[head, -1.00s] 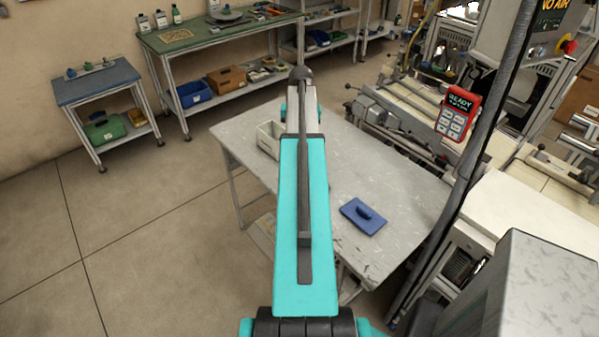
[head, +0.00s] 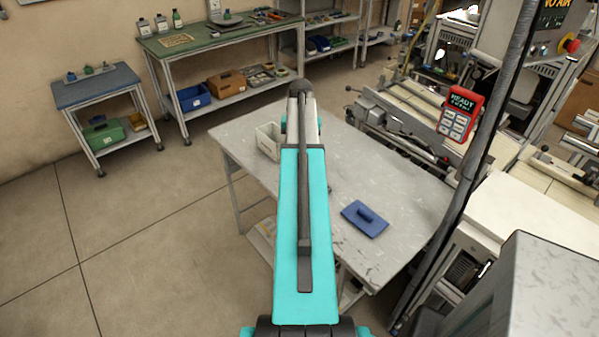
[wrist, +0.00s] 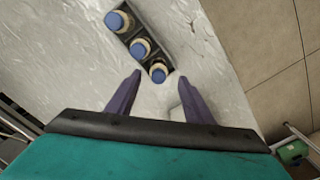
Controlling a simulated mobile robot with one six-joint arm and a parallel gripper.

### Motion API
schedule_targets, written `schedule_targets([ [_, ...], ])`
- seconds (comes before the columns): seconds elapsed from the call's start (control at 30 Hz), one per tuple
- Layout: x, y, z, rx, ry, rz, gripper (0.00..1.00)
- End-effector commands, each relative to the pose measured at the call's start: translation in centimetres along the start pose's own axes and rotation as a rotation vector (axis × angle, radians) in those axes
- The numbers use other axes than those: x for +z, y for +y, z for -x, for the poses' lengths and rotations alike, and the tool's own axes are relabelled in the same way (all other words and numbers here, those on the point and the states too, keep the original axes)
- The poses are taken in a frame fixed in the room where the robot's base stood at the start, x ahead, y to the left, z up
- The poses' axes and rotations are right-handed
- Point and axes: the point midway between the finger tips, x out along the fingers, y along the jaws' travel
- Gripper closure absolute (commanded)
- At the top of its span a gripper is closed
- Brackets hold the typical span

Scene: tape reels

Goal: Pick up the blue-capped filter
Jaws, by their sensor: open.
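In the wrist view, three blue-capped filters stand in a row in a dark narrow holder on the pale table. They are the far filter (wrist: 118,21), the middle filter (wrist: 140,48) and the near filter (wrist: 158,71), each with a round blue cap and a pale tan body. My gripper (wrist: 159,76) is open, its two purple fingers pointing toward the row. The near filter's cap appears between the fingertips in the picture; I cannot tell the height gap. Nothing is held. In the head view my arm hides the filters and the gripper.
A dark post with a red pendant (head: 461,113) rises at the table's right. Floor is clear at left.

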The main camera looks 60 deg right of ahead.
Motion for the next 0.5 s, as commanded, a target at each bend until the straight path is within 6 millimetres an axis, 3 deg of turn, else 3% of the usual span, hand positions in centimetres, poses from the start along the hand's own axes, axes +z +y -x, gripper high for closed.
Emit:
schedule_targets([
  [0.3,0.1,0.0,-3.4,0.000,-0.001,0.000,0.53],
  [0.5,0.1,0.0,-4.1,0.000,0.000,0.000,0.53],
])
